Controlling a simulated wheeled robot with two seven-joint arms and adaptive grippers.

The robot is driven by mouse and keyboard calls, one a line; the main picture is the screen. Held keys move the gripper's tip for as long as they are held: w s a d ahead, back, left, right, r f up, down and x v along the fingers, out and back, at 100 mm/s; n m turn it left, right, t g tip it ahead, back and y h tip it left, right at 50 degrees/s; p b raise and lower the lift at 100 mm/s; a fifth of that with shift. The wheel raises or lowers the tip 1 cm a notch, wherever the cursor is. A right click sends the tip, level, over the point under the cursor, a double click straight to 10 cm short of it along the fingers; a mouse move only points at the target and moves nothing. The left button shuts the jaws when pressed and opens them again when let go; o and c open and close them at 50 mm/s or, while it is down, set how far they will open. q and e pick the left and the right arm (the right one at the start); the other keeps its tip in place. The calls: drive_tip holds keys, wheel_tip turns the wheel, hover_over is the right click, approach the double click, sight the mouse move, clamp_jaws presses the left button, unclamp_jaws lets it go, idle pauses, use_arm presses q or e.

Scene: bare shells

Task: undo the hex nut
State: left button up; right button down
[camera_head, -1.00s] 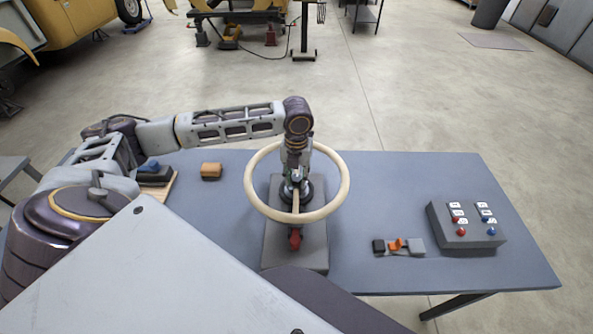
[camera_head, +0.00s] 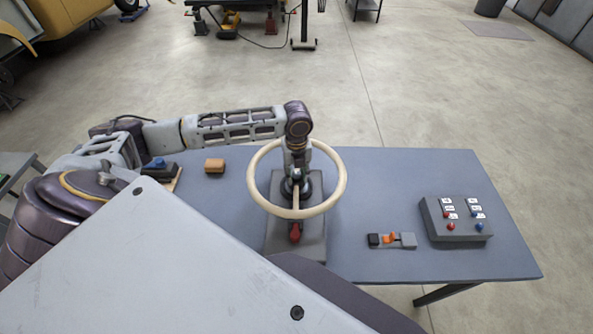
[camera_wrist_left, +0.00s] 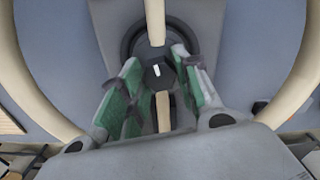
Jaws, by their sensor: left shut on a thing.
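The hex nut (camera_wrist_left: 158,74) is a dark piece at the hub of a cream steering wheel (camera_head: 341,190), seen between the fingers in the left wrist view. My left gripper (camera_head: 296,174) comes down from above inside the wheel's rim. Its green-padded fingers (camera_wrist_left: 160,88) stand on either side of the nut and are shut on it. In the head view the nut is mostly hidden by the gripper. The wheel stands on a grey base plate (camera_head: 312,244) with a red part (camera_head: 295,233) at its front. My right gripper is not in view.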

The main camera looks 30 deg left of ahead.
sight(296, 175)
use_arm(q)
drive_tip(key=shift+n, duration=1.4)
drive_tip(key=o, duration=1.1)
drive_tip(key=shift+c, duration=0.2)
drive_tip(key=shift+r, duration=0.1)
wheel_tip(296, 175, up, 12)
